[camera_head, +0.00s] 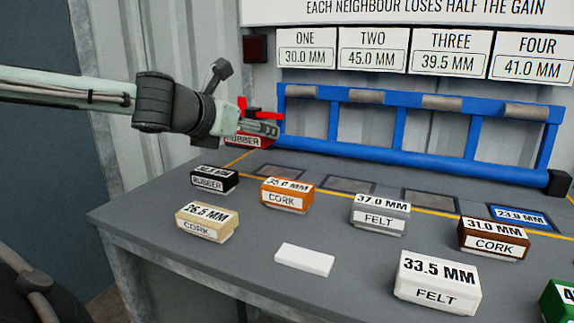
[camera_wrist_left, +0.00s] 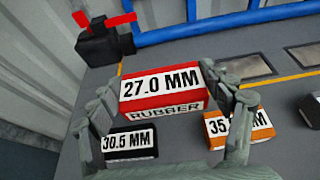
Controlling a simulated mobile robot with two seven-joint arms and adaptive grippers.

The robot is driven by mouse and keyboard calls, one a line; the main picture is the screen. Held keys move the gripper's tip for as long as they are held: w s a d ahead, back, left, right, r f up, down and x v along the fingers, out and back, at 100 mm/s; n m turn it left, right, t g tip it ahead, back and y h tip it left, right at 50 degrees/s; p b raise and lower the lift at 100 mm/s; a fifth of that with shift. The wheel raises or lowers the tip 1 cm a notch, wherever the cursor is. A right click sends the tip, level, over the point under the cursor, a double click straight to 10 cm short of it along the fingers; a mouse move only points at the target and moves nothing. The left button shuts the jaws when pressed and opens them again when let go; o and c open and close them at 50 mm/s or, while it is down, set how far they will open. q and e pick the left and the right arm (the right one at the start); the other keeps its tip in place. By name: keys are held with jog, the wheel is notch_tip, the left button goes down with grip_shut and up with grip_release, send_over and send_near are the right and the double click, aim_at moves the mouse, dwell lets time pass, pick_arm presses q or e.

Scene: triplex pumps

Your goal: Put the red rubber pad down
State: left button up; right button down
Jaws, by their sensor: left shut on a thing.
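The red rubber pad (camera_head: 243,141) is marked 27.0 MM and RUBBER in the left wrist view (camera_wrist_left: 165,92). My left gripper (camera_head: 262,130) is shut on it, with one finger at each end of the pad in the left wrist view (camera_wrist_left: 165,108). The pad is near the table's back left, by the left end of the blue rack (camera_head: 430,165). The gripper covers part of it in the head view, and I cannot tell whether its underside touches the table. My right gripper is not in view.
Black (camera_head: 214,180), orange (camera_head: 287,196), tan (camera_head: 207,224), grey (camera_head: 380,215), brown (camera_head: 493,240) and white (camera_head: 436,284) pads stand on the table. A blue pad (camera_head: 520,217) lies at the back right. Dark marked squares (camera_head: 347,186) before the rack look empty. A blank white block (camera_head: 305,260) lies in front.

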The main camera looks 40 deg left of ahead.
pick_arm(q)
send_over(279, 172)
jog(key=f, duration=0.6)
jog(key=shift+s+d+f, duration=0.1)
jog(key=shift+s+f, duration=0.1)
jog(key=shift+s, duration=0.15)
jog(key=shift+w+f, duration=0.15)
jog(key=shift+w, duration=0.1)
jog(key=shift+w+f+b, duration=0.1)
jog(key=shift+f+b, duration=0.3)
jog(key=shift+b, duration=0.05)
notch_tip(279, 172, down, 3)
jog(key=shift+f+b, duration=0.2)
jog(key=shift+b, duration=0.45)
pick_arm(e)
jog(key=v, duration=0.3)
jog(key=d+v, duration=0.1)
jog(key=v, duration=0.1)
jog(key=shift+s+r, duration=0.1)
pick_arm(q)
jog(key=o, duration=1.3)
jog(key=shift+c, duration=0.2)
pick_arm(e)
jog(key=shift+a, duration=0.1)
